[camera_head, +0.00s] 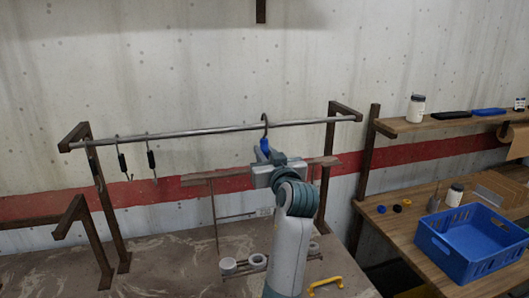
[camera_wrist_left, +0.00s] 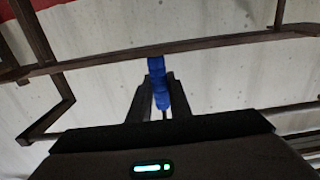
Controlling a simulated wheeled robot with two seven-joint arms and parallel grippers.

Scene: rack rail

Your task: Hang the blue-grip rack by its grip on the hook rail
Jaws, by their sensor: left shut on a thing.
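The hook rail (camera_head: 200,132) is a grey bar between brown brackets. My left gripper (camera_head: 266,160) is shut on the blue grip (camera_head: 264,146), just below the rail; the grip also shows between the fingers in the left wrist view (camera_wrist_left: 157,82). A thin dark hook (camera_head: 265,120) rises from the grip and overlaps the rail, its top above it. I cannot tell whether it rests on the rail. A brown crossbar (camera_head: 205,175) of the rack spreads to both sides below the grip, partly hidden by my arm. My right gripper is not in view.
Two black-grip hooks (camera_head: 122,162) hang on the rail's left part. White rolls (camera_head: 228,266) and a yellow handle (camera_head: 325,285) show low down near my arm. A blue crate (camera_head: 472,258) stands on the right bench, below a shelf (camera_head: 440,123) with a white jar.

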